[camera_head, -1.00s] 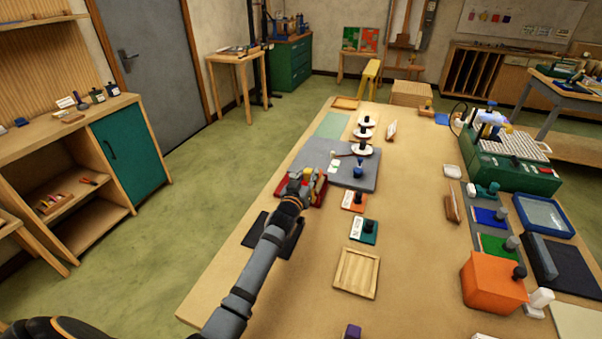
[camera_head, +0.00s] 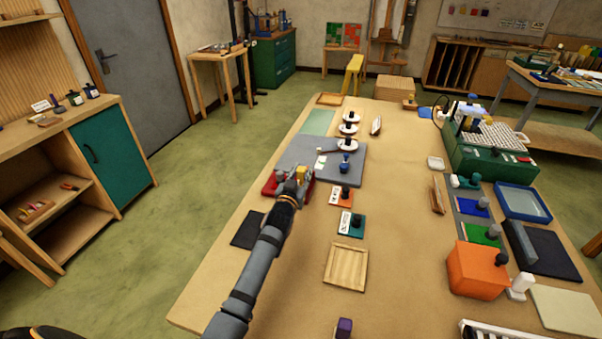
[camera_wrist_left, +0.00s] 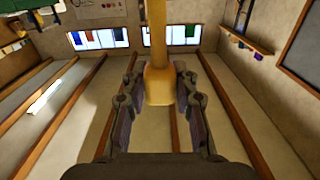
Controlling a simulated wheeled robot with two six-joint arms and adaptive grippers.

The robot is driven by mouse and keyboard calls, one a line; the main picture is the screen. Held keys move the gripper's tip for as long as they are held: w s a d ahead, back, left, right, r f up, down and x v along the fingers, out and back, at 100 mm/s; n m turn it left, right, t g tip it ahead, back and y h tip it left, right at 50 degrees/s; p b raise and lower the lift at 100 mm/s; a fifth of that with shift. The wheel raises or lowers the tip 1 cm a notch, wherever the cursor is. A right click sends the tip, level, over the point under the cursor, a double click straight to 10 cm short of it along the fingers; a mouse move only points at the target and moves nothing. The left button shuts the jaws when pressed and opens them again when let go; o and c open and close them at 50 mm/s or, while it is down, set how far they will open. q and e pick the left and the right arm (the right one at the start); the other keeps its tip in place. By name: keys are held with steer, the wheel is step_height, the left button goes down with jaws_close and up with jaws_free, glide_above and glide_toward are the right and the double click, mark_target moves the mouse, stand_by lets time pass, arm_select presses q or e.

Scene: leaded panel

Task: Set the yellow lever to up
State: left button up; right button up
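The yellow lever (camera_head: 303,173) stands on a red base (camera_head: 269,185) at the left side of the table. My left gripper (camera_head: 298,184) is right at the lever and hides much of it and of the base. In the left wrist view the yellow lever (camera_wrist_left: 159,85) runs between the two fingers of my left gripper (camera_wrist_left: 159,95). The fingers are spread, with a narrow gap showing beside the lever. The lever's exact angle is hard to tell in the head view. My right gripper is out of view.
A grey board (camera_head: 308,151) with a blue knob lies just behind the base. Orange (camera_head: 341,197) and teal (camera_head: 351,226) plates with dark knobs lie to the right. A wooden tray (camera_head: 346,267) and a dark mat (camera_head: 247,230) are nearer. The table's middle is clear.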

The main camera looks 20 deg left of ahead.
arm_select(q)
steer(key=o, duration=0.4)
steer(key=shift+d, duration=0.15)
steer(key=s, duration=1.2)
steer(key=shift+d, duration=0.3)
steer(key=shift+f, duration=0.1)
